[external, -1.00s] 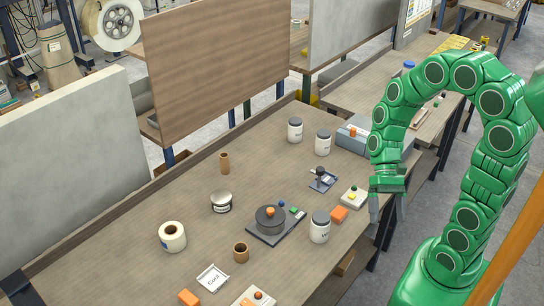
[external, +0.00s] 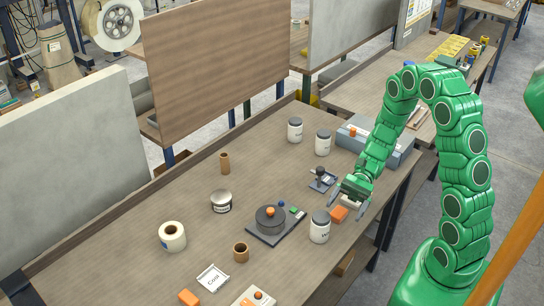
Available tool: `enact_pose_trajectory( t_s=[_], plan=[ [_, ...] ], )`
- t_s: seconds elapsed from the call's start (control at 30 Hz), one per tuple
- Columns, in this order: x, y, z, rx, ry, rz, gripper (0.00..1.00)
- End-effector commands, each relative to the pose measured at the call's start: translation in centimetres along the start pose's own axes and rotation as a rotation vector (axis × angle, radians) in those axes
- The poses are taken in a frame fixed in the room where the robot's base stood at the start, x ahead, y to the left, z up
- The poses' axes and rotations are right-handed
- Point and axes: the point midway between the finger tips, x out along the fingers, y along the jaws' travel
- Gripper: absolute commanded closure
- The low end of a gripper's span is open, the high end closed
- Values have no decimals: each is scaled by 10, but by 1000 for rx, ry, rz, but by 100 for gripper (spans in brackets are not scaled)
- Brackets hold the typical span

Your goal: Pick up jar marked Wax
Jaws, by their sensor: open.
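Three white jars with dark grey lids stand upright on the bench. The near jar (external: 319,229) is by the front edge, and its label seems to start with W but is too small to read surely. Two others stand farther back, a left jar (external: 295,131) and a right jar (external: 323,144); their labels are unreadable. My green arm reaches over the bench, and my gripper (external: 348,208) is open and empty. Its two grey fingers are spread above the orange block, just up and right of the near jar, seemingly apart from it.
An orange block (external: 339,215) lies beside the near jar. A dark round device (external: 271,219) sits to its left, and a small stand (external: 320,178) behind. A tape roll (external: 172,238), a tin (external: 221,203) and a brown cup (external: 241,252) stand farther left. Bench centre is mostly clear.

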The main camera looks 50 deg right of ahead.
Motion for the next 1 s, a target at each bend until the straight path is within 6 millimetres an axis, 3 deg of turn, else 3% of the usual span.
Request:
enact_pose_trajectory(
  t_s=[0.3, 0.5, 1.0],
  plan=[
    [-21, -31, -32, 116, -99, -187, 9],
    [-27, -39, -42, 146, -125, -236, 9],
    [2, -46, -40, 146, -127, -237, 9]
  ],
)
